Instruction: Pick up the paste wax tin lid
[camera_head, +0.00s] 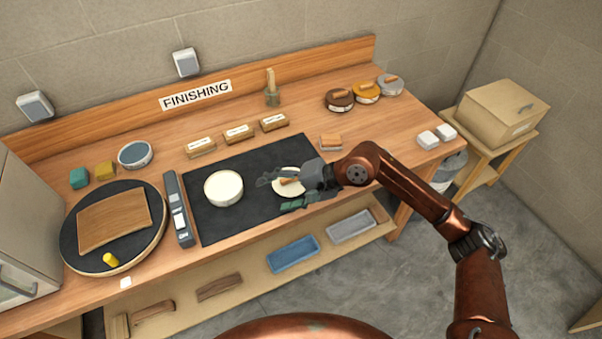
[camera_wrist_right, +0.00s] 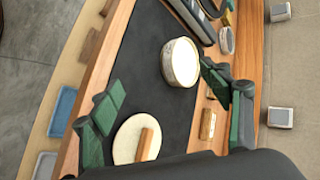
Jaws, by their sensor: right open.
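The paste wax tin lid (camera_head: 287,183) is a round cream disc with a wooden bar handle, lying on the black mat (camera_head: 240,162). In the right wrist view the lid (camera_wrist_right: 127,141) lies by one finger, with its wooden handle (camera_wrist_right: 145,143) upright in the picture. The open wax tin (camera_head: 223,188), round and pale, stands on the mat left of the lid; it also shows in the wrist view (camera_wrist_right: 181,63). My right gripper (camera_head: 280,190) is open and empty over the lid, its green-padded fingers apart; it partly hides the lid. My left gripper is not in view.
A round black turntable (camera_head: 70,232) with a wooden board and a grey level-like bar (camera_head: 178,208) lie left of the mat. Several labelled blocks (camera_head: 238,134) sit behind it. Three round tins (camera_head: 340,100) stand at the back right.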

